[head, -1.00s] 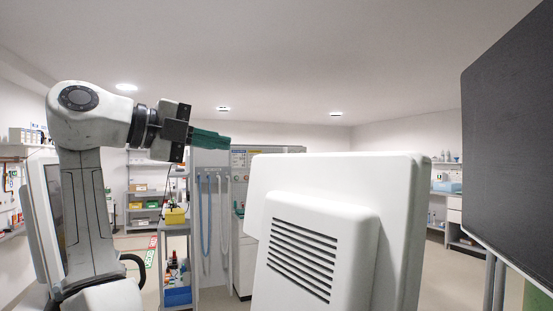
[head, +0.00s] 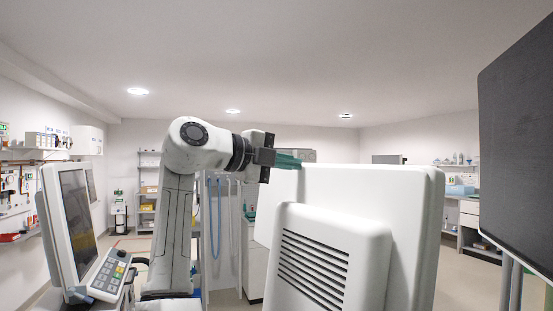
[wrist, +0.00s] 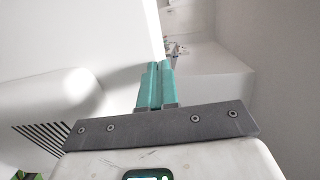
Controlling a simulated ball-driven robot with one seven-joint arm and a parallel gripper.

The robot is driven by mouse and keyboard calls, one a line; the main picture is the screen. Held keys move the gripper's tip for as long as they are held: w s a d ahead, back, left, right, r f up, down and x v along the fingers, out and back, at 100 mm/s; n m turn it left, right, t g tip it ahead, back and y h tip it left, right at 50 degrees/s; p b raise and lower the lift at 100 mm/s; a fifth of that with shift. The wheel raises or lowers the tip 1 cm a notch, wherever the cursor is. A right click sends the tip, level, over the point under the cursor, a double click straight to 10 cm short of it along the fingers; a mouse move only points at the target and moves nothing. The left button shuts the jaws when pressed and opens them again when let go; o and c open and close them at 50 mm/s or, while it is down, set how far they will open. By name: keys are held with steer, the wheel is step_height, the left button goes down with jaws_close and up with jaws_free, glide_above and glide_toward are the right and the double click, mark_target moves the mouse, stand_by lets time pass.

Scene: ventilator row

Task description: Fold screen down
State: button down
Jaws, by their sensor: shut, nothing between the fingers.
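A large white screen housing (head: 405,215), seen from its back with a slatted vent box, stands upright in the middle right of the head view. Its display face is hidden. My gripper (head: 296,160) is at the housing's upper left edge, with its teal fingers together and empty. In the wrist view the fingers (wrist: 159,66) are side by side, and the white housing (wrist: 85,35) fills the left side with its vent slots low at the left. I cannot tell whether the fingers touch it.
Another monitor with a keypad (head: 70,215) stands at the left, near my arm. A dark panel (head: 520,150) stands close at the right edge. Hoses (head: 219,215) hang behind my arm, and shelves (head: 148,190) stand farther back.

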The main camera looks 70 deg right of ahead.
steer(key=shift+s+d, duration=0.1)
steer(key=shift+d, duration=0.05)
steer(key=shift+t+y, duration=0.6)
steer(key=shift+y, duration=0.2)
steer(key=s+d+p, duration=0.1)
steer(key=d, duration=0.1)
steer(key=s+d+p, duration=0.1)
steer(key=s, duration=0.1)
steer(key=s+d+p, duration=0.1)
steer(key=d, duration=0.1)
steer(key=shift+s+d+r, duration=0.15)
steer(key=shift+s+d, duration=0.1)
steer(key=shift+d, duration=0.1)
steer(key=s+d+f+t+y+p, duration=0.1)
steer(key=s+d+f+y+p, duration=0.1)
steer(key=s+d+f, duration=0.5)
steer(key=s+d+f+t+y+p, duration=0.2)
steer(key=s+d, duration=0.3)
steer(key=d, duration=0.5)
steer(key=a+f+x, duration=0.1)
steer(key=x, duration=1.5)
steer(key=shift+w+f+t+y, duration=0.25)
steer(key=shift+f+t+y, duration=0.05)
steer(key=shift+f, duration=0.25)
